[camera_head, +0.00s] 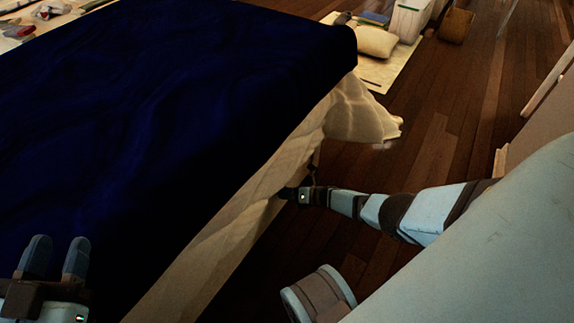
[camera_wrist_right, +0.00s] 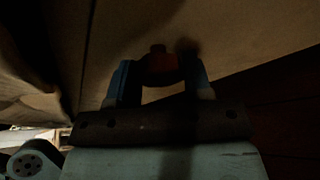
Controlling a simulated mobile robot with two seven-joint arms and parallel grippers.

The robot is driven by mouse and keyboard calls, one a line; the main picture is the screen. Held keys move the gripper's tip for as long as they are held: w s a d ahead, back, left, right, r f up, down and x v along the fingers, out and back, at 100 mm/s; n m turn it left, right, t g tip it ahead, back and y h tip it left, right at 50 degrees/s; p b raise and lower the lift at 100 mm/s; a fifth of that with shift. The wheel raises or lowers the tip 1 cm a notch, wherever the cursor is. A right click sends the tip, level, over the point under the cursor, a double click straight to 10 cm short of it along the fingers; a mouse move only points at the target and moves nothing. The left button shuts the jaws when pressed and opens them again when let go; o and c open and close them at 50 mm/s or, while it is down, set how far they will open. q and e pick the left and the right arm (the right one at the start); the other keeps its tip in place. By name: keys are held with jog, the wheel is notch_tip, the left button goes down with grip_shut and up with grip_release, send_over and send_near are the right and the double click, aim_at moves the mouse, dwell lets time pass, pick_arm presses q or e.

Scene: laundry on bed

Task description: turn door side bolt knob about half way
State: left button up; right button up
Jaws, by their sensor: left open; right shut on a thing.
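In the right wrist view a dark red knob (camera_wrist_right: 158,63) is between the blue fingers of my right gripper (camera_wrist_right: 157,80), against a tan surface. I take it to be the bolt knob. The gripper is shut on it; the picture is dark, so how far it is turned cannot be told. In the head view my right gripper (camera_head: 284,193) is low at the side of the bed, and the knob does not show there. My left gripper (camera_head: 57,255) is open and empty at the lower left, in front of the dark blue bed cover (camera_head: 160,120).
A pale sheet (camera_head: 362,110) hangs down the bed's side by my right arm. Dark wooden floor (camera_head: 440,130) is open to the right. A pillow (camera_head: 377,42), a white bin (camera_head: 408,22) and a brown basket (camera_head: 455,26) stand at the far end.

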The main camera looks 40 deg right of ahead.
dwell(0.3)
jog(key=o, duration=0.9)
pick_arm(q)
jog(key=shift+s+d+f+n+g+y+p, duration=0.25)
jog(key=shift+s+d+n+g+p, duration=0.25)
jog(key=shift+n+p, duration=0.55)
jog(key=shift+s+d+f+n+g+y+p, duration=0.25)
jog(key=shift+s+n+p, duration=0.35)
jog(key=shift+p, duration=0.8)
pick_arm(e)
jog(key=shift+v, duration=6.95)
pick_arm(q)
jog(key=shift+r, duration=0.25)
pick_arm(e)
jog(key=shift+d+f, duration=0.1)
jog(key=shift+f, duration=0.1)
jog(key=shift+w, duration=0.15)
